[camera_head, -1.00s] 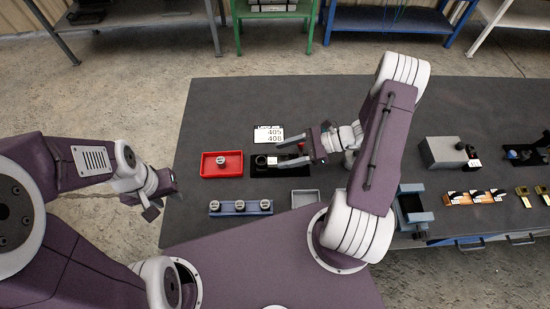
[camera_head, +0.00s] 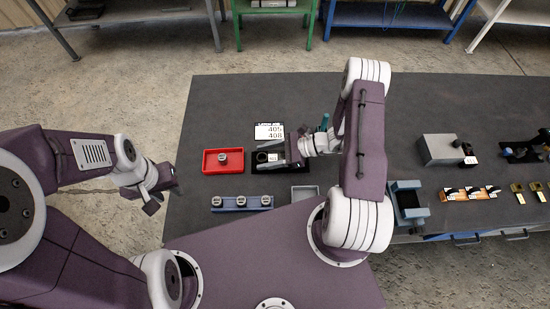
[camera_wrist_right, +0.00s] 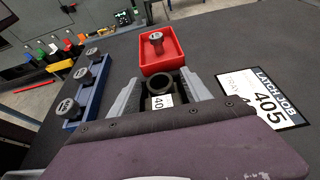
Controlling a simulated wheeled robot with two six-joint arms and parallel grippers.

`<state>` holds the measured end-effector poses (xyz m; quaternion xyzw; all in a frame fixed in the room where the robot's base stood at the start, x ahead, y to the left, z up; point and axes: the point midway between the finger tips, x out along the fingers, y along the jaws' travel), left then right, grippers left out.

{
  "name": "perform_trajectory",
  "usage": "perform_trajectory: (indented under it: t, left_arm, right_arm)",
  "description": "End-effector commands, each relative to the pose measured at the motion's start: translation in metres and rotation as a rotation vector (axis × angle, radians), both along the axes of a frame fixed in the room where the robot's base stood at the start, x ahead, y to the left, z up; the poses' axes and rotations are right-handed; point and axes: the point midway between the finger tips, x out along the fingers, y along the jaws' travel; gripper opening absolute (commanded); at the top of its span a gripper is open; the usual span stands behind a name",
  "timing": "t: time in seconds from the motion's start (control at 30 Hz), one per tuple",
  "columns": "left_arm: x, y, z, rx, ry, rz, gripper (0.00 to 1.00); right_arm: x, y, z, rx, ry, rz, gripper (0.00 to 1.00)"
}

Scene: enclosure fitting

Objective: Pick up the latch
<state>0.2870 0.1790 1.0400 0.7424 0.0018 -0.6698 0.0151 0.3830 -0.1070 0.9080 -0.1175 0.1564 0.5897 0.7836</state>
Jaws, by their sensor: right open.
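Grey round latch-like pieces show in two places. One sits in the red tray (camera_head: 211,168), which also shows in the right wrist view (camera_wrist_right: 148,64). Several stand in a row on the blue rack (camera_head: 230,209). My right gripper (camera_wrist_right: 158,88) is open. Its fingers are either side of a black ring-shaped part (camera_wrist_right: 160,84) with a white label reading "40", partly cut off. I cannot tell whether they touch it. In the head view my right gripper (camera_head: 282,155) is over the dark tray beside the red tray. My left gripper (camera_head: 165,198) hangs off the table's left edge, seemingly open and empty.
A white "LATCH JOB" card (camera_wrist_right: 265,99) reading 405 lies right of the gripper in the wrist view. A grey shallow tray (camera_head: 305,193) lies at the table's near side. A grey block (camera_head: 437,150) and small parts stand at the right.

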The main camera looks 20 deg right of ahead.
Motion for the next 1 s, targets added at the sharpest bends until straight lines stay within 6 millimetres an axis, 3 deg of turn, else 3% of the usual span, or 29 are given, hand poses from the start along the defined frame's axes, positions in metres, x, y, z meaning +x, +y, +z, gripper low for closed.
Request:
perform_trajectory:
  t: [0.03,0.2,0.23,0.67,0.9,1.0]
  left_arm:
    - [0.0,0.0,0.0,0.0,0.0,0.0,0.36]
    - [0.0,0.0,0.0,0.0,0.0,0.0,0.36]
    - [0.0,0.0,0.0,0.0,0.0,0.0,0.36]
    - [0.0,0.0,-0.001,0.0,0.0,0.0,0.36]
    - [0.0,0.0,-0.006,0.0,0.0,0.0,0.36]
    - [0.0,0.0,-0.009,0.0,0.0,0.0,0.36]
  right_arm:
    - [0.0,0.0,0.0,0.0,0.0,0.0,0.51]
    - [0.0,0.0,0.0,0.0,0.0,0.0,0.03]
    - [0.0,0.0,0.0,0.0,0.0,0.0,0.0]
    - [0.0,0.0,0.007,0.0,-0.002,0.001,0.0]
    - [-0.001,0.001,0.044,0.0,-0.004,0.002,0.0]
    - [-0.024,0.014,0.056,0.002,0.003,0.001,0.0]
